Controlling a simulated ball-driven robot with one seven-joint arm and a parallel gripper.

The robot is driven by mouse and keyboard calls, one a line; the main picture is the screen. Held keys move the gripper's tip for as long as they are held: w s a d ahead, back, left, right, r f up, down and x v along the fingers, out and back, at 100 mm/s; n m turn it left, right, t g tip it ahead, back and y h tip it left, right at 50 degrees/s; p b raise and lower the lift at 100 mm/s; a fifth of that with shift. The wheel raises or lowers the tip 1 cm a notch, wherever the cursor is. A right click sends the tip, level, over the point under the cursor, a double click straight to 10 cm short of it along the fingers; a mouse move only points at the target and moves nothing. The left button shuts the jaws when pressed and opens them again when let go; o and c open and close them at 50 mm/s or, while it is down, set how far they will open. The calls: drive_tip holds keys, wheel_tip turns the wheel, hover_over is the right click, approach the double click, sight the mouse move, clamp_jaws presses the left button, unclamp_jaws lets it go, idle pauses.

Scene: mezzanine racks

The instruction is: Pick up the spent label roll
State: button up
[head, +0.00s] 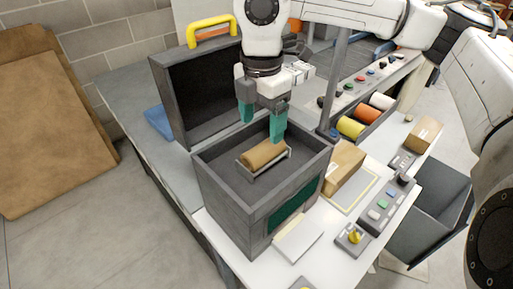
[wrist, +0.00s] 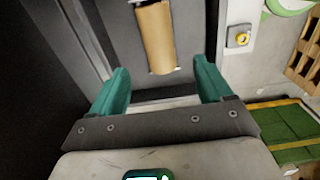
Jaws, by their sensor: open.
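The spent label roll (head: 263,154) is a brown cardboard-coloured cylinder. It lies in a light cradle inside the open dark grey box (head: 205,172). My gripper (head: 262,124) has teal fingers pointing down, above the box opening and a little above the roll. The fingers are apart with nothing between them. In the wrist view, the roll (wrist: 154,38) shows at the top centre, ahead of my spread fingers (wrist: 160,88); its upper end is cut off by the frame.
The box's raised lid with a yellow handle (head: 211,30) stands behind it. A cardboard box (head: 345,168), a control panel with buttons (head: 383,203) and coloured rolls (head: 367,115) are to the right. A grey bin (head: 437,210) is beyond the table's right edge.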

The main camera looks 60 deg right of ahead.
sight(259, 148)
drive_tip(key=shift+w+a+f+p, duration=0.15)
drive_tip(key=shift+f+p, duration=0.5)
drive_tip(key=shift+f, duration=1.5)
drive_tip(key=shift+s+a+f+p, duration=0.1)
drive_tip(key=shift+f+p, duration=0.55)
drive_tip(key=shift+f, duration=1.45)
drive_tip(key=c, duration=1.1)
